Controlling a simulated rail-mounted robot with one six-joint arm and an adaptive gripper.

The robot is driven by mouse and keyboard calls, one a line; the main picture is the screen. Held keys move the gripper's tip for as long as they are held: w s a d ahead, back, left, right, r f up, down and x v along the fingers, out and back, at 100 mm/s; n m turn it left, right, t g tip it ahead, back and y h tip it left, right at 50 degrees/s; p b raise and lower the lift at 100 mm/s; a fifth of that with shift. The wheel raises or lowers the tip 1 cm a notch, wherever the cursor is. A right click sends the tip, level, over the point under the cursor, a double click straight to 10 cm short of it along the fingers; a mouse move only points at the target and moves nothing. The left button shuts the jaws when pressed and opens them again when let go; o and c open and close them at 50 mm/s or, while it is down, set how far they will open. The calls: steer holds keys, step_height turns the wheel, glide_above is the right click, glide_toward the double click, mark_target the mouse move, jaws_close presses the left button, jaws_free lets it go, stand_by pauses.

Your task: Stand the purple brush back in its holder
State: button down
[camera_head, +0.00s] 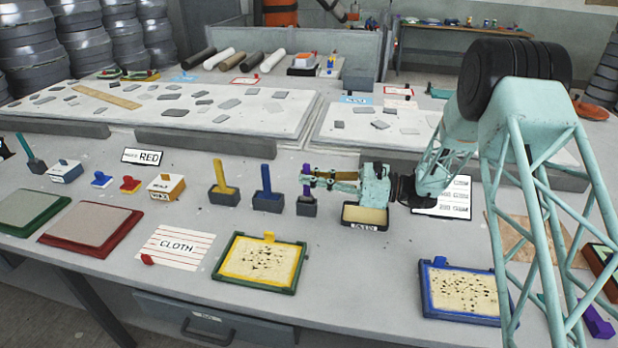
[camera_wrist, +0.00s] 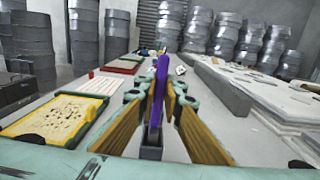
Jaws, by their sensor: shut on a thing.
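The purple brush (camera_head: 306,188) stands about upright between the fingers of my gripper (camera_head: 310,180). In the wrist view the purple brush (camera_wrist: 161,80) rises between the two finger pads, and my gripper (camera_wrist: 160,103) is shut on it. The dark grey holder (camera_head: 306,207) is directly below, on the table; the holder (camera_wrist: 151,147) also shows between the fingers in the wrist view. The brush's lower end meets the holder's top, but how deep it sits is hidden.
A blue brush in its holder (camera_head: 267,195) and a yellow brush in its holder (camera_head: 224,188) stand to the left. A black tray (camera_head: 365,226) sits just right of the grey holder. A yellow-and-green framed panel (camera_head: 291,275) lies in front. Bare table surrounds the holder's front.

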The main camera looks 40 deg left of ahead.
steer(key=c, duration=2.7)
jaws_free()
steer(key=shift+d, duration=0.1)
steer(key=shift+v, duration=5.95)
